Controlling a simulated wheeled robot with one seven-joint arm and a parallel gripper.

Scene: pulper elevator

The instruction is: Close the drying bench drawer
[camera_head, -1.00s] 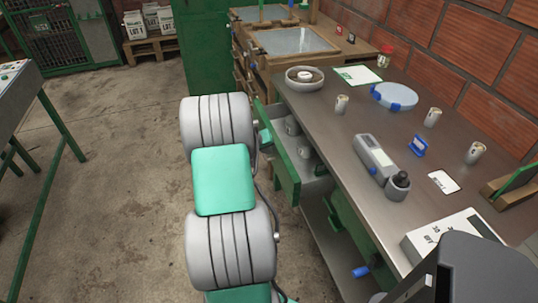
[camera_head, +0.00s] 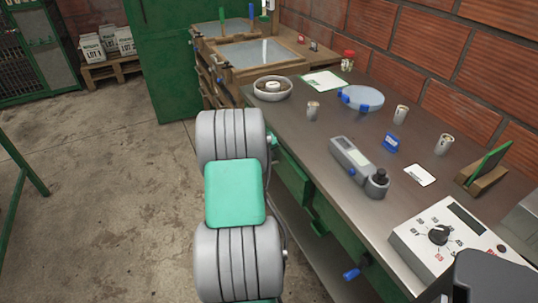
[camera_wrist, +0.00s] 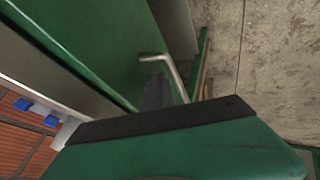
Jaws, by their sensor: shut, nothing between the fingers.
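The steel-topped bench (camera_head: 300,125) runs along the right in the head view. Its green drawer front (camera_head: 292,177) shows just right of my arm, roughly in line with the bench front; no open interior shows. My arm hides its left part, so I cannot tell whether it is fully flush. In the wrist view a green panel (camera_wrist: 95,40) with a bent metal handle (camera_wrist: 172,72) lies close ahead. My gripper (camera_wrist: 157,93) is shut and empty close to that panel; contact is unclear. My arm hides the gripper in the head view.
A scale (camera_head: 440,240), a grey handheld meter (camera_head: 352,160), several small cups and a round bowl (camera_head: 272,88) stand on the bench. Floor left of my arm is clear.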

